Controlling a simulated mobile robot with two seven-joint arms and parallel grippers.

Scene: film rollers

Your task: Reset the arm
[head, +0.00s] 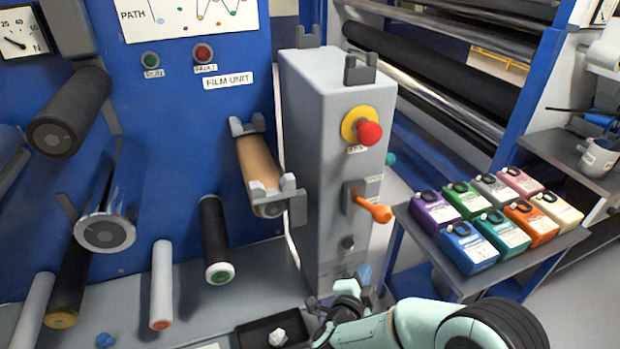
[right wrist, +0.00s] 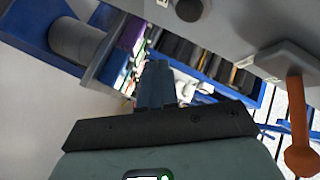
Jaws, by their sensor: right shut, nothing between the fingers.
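My right arm (head: 420,325) comes in from the bottom right of the head view. Its gripper (head: 348,290) is low in front of the grey control column (head: 325,110), below the orange lever handle (head: 375,208). In the right wrist view the two dark fingers (right wrist: 157,84) are together, with nothing between them. The orange lever shows there too, at the right edge (right wrist: 300,150), apart from the fingers. Whether the gripper touches the column base cannot be told. My left gripper is not in view.
A red stop button (head: 368,133) is high on the column. A shelf (head: 452,277) at right carries several coloured containers (head: 468,246). Several rollers (head: 215,240) stick out from the blue panel (head: 185,120) at left. A black tray (head: 258,328) holds a white crumpled piece (head: 277,338).

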